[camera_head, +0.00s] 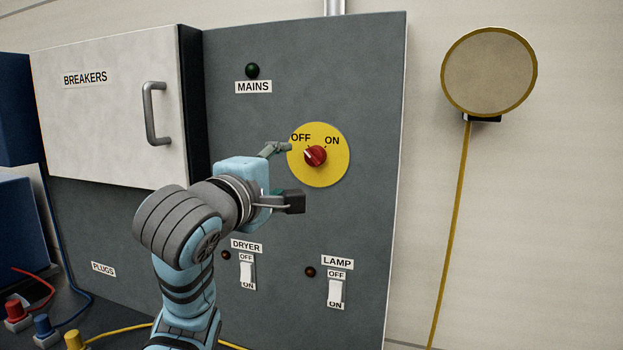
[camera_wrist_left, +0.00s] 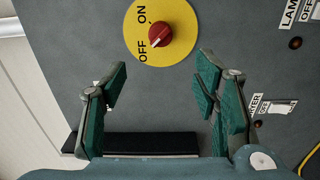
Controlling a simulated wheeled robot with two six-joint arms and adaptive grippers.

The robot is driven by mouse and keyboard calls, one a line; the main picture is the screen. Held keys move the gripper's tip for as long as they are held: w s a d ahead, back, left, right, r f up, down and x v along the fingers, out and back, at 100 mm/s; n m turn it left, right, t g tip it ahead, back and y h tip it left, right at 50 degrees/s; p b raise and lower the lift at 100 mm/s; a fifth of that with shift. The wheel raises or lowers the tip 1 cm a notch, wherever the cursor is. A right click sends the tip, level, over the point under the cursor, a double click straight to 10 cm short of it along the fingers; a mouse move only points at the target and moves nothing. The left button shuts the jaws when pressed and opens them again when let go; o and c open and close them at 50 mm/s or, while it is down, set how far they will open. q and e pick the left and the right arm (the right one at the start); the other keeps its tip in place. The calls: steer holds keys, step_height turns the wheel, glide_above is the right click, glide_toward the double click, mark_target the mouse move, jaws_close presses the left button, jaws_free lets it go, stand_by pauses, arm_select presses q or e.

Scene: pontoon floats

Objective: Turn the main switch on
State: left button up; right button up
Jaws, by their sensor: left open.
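The main switch is a red knob (camera_head: 315,156) on a yellow disc (camera_head: 327,176) marked OFF and ON, on the grey panel. Its white mark points toward OFF. The knob also shows in the left wrist view (camera_wrist_left: 159,34), beyond the fingertips, with its mark on the OFF side. My left gripper (camera_head: 289,174) is open and empty, just left of and below the knob in the head view. Its green-padded fingers stand wide apart in the left wrist view (camera_wrist_left: 162,80), and nothing is between them. The MAINS lamp (camera_head: 252,70) is dark green. My right gripper is not in view.
A BREAKERS box (camera_head: 105,115) with a handle (camera_head: 153,113) juts out at left. DRYER (camera_head: 247,275) and LAMP (camera_head: 335,292) rocker switches sit below the knob. A round disc with a yellow cable (camera_head: 489,72) hangs right. Coloured plugs (camera_head: 43,327) lie lower left.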

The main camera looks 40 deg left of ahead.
mark_target(312, 159)
arm_select(q)
steer(key=p+x, duration=0.1)
steer(key=x, duration=1.2)
steer(key=shift+w, duration=0.3)
steer(key=shift+w+a, duration=0.3)
steer(key=shift+w+d, duration=0.1)
steer(key=shift+c, duration=0.6)
steer(key=shift+f, duration=0.1)
steer(key=c, duration=1)
steer(key=shift+c, duration=0.2)
